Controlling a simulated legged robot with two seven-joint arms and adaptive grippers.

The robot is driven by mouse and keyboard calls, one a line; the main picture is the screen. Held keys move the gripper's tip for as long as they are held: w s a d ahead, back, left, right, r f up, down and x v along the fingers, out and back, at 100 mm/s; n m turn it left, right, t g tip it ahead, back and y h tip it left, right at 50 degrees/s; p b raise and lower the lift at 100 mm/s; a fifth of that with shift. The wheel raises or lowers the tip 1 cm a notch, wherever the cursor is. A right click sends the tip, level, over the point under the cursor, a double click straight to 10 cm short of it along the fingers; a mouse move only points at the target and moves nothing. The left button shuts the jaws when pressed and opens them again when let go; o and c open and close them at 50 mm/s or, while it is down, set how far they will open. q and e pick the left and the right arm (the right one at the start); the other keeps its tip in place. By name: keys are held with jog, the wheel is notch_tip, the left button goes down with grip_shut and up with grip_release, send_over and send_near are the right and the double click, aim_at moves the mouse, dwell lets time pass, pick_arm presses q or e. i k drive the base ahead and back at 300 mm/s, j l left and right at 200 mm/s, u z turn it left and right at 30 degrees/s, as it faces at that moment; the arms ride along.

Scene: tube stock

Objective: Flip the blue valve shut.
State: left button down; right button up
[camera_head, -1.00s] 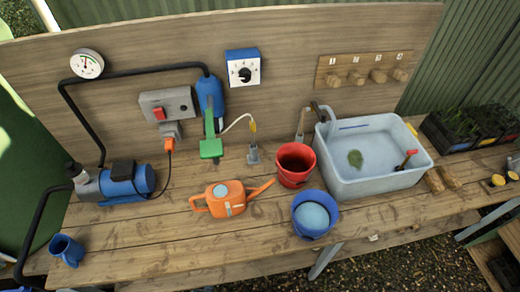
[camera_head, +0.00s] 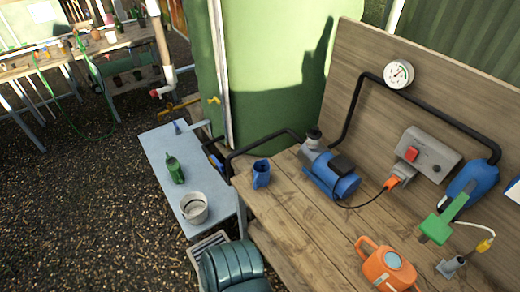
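A small blue part (camera_head: 216,158), perhaps the blue valve, shows by the black hose low in front of the green tank; its handle position is too small to tell. Another small blue item (camera_head: 177,127) stands at the far end of the grey side table. A small yellow handle (camera_head: 213,100) is on the green tank, and a red part (camera_head: 154,93) is on a white pipe behind. Neither of my grippers is in view.
The grey side table (camera_head: 160,145) holds a green bottle (camera_head: 175,170) and a white pot (camera_head: 194,207). Gravel (camera_head: 90,210) at left is clear.

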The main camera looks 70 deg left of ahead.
aim_at(217, 161)
jog(key=u, duration=2.75)
